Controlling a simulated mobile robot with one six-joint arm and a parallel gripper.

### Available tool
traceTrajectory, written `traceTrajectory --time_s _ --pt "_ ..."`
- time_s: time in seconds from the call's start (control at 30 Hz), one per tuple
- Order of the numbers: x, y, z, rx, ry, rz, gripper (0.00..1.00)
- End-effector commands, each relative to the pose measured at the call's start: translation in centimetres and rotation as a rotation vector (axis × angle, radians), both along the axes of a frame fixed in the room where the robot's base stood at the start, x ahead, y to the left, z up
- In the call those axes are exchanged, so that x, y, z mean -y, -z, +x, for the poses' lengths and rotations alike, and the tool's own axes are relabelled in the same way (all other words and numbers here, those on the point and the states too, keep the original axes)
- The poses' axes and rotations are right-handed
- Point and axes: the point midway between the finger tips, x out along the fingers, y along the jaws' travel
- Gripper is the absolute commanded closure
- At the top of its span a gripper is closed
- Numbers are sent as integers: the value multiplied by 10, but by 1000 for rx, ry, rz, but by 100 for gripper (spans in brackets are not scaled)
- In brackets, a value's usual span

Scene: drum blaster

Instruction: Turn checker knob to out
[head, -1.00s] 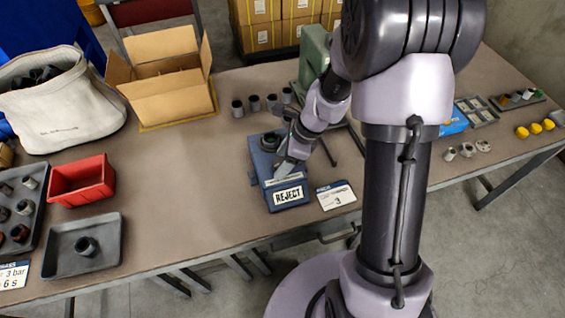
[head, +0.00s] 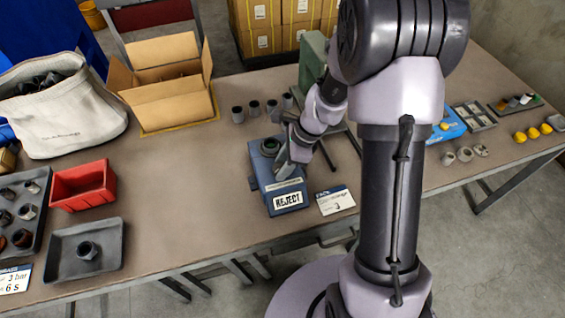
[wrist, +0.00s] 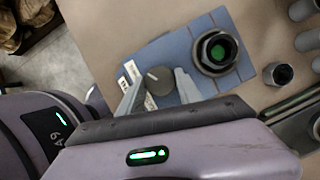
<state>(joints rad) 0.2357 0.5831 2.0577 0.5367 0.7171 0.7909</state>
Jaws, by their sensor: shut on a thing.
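The blue checker box (head: 258,177) stands on the table, with a "REJECT" label on its front face. It also shows in the wrist view (wrist: 205,85), with a dark round socket (wrist: 217,52) that is green inside. The grey round checker knob (wrist: 160,80) is on the box's top, with a pale mark on its face. My gripper (wrist: 157,90) is shut on the knob, one finger on each side. In the head view my gripper (head: 284,163) covers the knob, so its setting cannot be read there.
Several dark cylindrical parts (head: 254,107) stand behind the checker. A white card (head: 335,200) lies to its right. A red bin (head: 82,185), a grey tray (head: 62,258) and an open carton (head: 170,102) are to the left. The table between bin and checker is clear.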

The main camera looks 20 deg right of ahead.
Motion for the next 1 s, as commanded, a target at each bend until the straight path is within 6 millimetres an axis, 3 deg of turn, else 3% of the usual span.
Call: traceTrajectory --time_s 1.0 --pt "-1 -2 5 -2 -887 0 99"
